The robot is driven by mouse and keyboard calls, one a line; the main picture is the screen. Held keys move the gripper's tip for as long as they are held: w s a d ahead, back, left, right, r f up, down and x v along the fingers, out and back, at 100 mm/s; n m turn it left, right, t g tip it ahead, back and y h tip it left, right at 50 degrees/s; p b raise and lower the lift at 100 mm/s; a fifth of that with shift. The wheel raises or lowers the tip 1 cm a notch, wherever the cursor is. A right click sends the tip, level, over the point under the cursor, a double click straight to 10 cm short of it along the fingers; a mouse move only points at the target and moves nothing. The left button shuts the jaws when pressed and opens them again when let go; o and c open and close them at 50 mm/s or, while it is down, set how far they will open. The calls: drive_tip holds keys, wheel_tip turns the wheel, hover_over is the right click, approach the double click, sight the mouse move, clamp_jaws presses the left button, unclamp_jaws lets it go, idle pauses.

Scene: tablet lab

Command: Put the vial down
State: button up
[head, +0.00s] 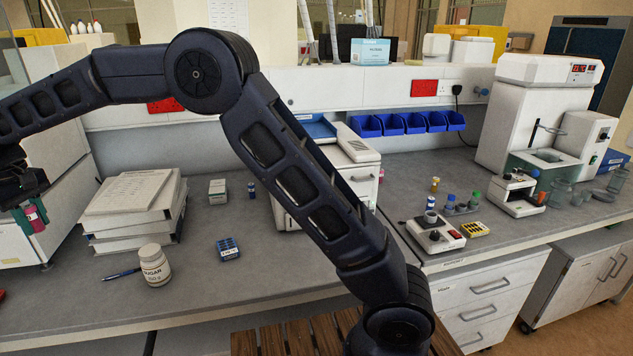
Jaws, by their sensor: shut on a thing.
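My gripper (28,205) is at the far left edge of the head view, pointing down. It is shut on a small vial (36,220) with a pink body, held upright in front of a white cabinet-like unit. Another small blue-topped vial (251,190) stands on the bench near the middle.
A stack of binders (135,220), a sugar jar (154,265), a pen (121,274), a small blue rack (229,249) and a white box (217,191) are on the grey bench (200,290). Its front strip is mostly clear. Lab devices (435,235) stand at right.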

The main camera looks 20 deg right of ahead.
wheel_tip(320, 180, up, 13)
drive_tip(key=w+d+m, duration=0.3)
drive_tip(key=w+d, duration=0.8)
drive_tip(key=w, duration=0.4)
drive_tip(key=w+d+m, duration=0.3)
drive_tip(key=w+d, duration=0.8)
drive_tip(key=w, duration=0.5)
drive_tip(key=w+d+f+m, duration=0.1)
drive_tip(key=w+d+m, duration=0.1)
drive_tip(key=w+d, duration=0.7)
drive_tip(key=w+d+m, duration=0.3)
drive_tip(key=w+d, duration=0.1)
drive_tip(key=d, duration=0.8)
drive_tip(key=w+d+m, duration=0.2)
drive_tip(key=w+d, duration=0.1)
drive_tip(key=d, duration=1)
drive_tip(key=w+d+m, duration=0.2)
drive_tip(key=w+d, duration=0.1)
drive_tip(key=d, duration=0.9)
drive_tip(key=m, duration=1)
hover_over(414, 189)
wheel_tip(414, 189, down, 37)
drive_tip(key=shift+s+a+f, duration=0.1)
drive_tip(key=shift+a, duration=0.05)
drive_tip(key=shift+f, duration=0.1)
